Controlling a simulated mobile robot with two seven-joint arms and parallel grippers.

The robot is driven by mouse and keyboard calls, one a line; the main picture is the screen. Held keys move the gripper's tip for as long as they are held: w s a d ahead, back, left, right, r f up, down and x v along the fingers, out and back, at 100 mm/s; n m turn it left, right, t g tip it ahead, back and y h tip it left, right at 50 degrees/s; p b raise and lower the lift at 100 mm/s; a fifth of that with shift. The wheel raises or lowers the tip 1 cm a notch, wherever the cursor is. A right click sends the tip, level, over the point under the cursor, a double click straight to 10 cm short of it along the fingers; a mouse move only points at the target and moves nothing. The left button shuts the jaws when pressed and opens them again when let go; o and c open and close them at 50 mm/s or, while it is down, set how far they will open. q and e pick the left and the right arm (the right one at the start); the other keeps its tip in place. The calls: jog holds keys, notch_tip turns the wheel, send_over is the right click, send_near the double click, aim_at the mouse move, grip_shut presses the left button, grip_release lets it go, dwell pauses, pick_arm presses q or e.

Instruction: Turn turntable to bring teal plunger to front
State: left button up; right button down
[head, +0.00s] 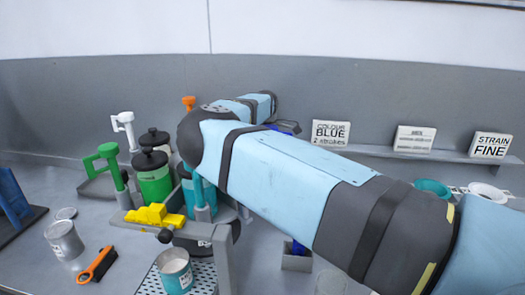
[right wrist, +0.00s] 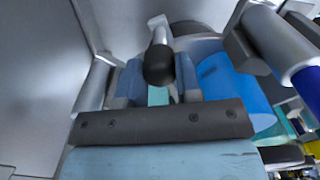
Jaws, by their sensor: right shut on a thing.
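The turntable stands left of centre in the head view, and only a grey part of its edge (head: 228,213) shows past my right arm. A green plunger handle (head: 104,156) and a white one (head: 123,120) stand at the left. My left gripper is not in view.
A teal-labelled can (head: 174,272) stands on a perforated tray (head: 204,277) in front. Signs (head: 330,133) stand on the back ledge. My right arm crosses the middle and right.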

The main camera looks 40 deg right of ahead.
jog(key=shift+s+a, duration=0.15)
jog(key=shift+s, duration=0.25)
jog(key=shift+s+m, duration=0.1)
jog(key=shift+m, duration=0.2)
jog(key=c, duration=0.8)
grip_release()
jog(key=shift+r, duration=0.1)
notch_tip(320, 180, up, 14)
jog(key=b, duration=0.2)
jog(key=shift+b, duration=0.3)
